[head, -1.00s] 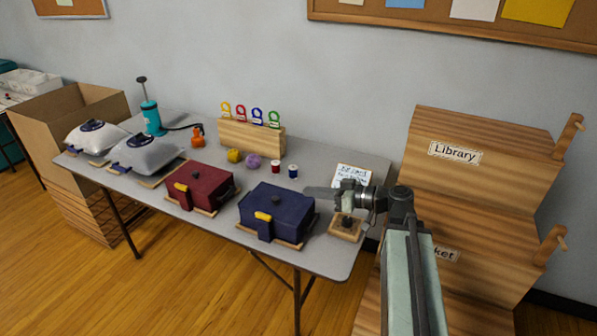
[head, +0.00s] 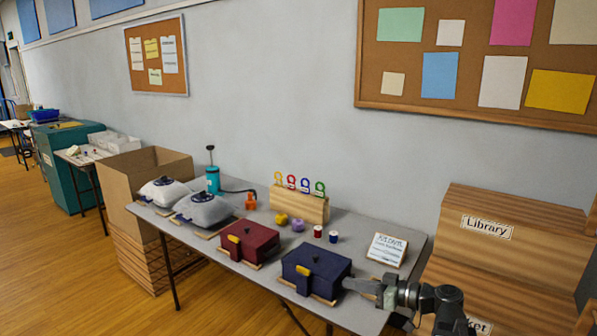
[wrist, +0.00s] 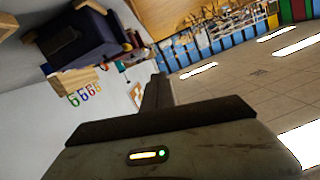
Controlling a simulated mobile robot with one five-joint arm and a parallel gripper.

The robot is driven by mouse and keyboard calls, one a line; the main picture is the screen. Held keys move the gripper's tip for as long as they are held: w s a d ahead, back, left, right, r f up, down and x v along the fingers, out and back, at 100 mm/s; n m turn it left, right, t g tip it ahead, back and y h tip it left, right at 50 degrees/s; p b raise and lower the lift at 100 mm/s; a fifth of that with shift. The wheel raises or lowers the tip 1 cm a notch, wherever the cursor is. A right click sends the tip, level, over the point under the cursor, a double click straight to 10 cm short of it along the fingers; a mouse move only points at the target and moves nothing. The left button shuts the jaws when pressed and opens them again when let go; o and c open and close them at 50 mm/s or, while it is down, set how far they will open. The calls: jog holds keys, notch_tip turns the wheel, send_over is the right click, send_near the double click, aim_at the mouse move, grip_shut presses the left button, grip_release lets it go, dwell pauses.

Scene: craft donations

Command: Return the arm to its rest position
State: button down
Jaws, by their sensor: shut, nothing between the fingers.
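My gripper (head: 358,285) is at the lower right of the head view, its fingers pointing left beside the right end of the navy box (head: 318,268). The fingers are together with nothing held. I cannot tell whether they touch the box. In the wrist view the closed fingers (wrist: 157,92) stand in the middle, and the navy box (wrist: 80,38) shows at upper left, tilted in the picture.
The grey table (head: 375,312) also holds a maroon box (head: 249,242), a wooden rack (head: 299,206) with coloured loops, a written card (head: 387,250), and two pale bags. Wooden Library bins (head: 500,245) stand at right. A cardboard box (head: 150,167) stands at left.

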jog(key=s+a+f+g+h, duration=0.3)
jog(key=a+f, duration=0.3)
jog(key=f, duration=0.1)
jog(key=s+a+f+g+h, duration=0.2)
jog(key=a+f+g, duration=0.1)
jog(key=a+f, duration=0.3)
jog(key=s+d+f+m+g+h, duration=0.1)
jog(key=s+d+f+m+h, duration=0.15)
jog(key=d+m+h, duration=0.35)
jog(key=s+d+f+m+g+h, duration=0.1)
jog(key=s+d+f+m+h, duration=0.2)
jog(key=d, duration=0.5)
notch_tip(320, 180, up, 11)
jog(key=w+p, duration=0.1)
jog(key=p, duration=1.1)
jog(key=shift+r+p, duration=0.15)
jog(key=shift+p, duration=0.15)
jog(key=shift+w, duration=0.1)
jog(key=shift+a, duration=0.15)
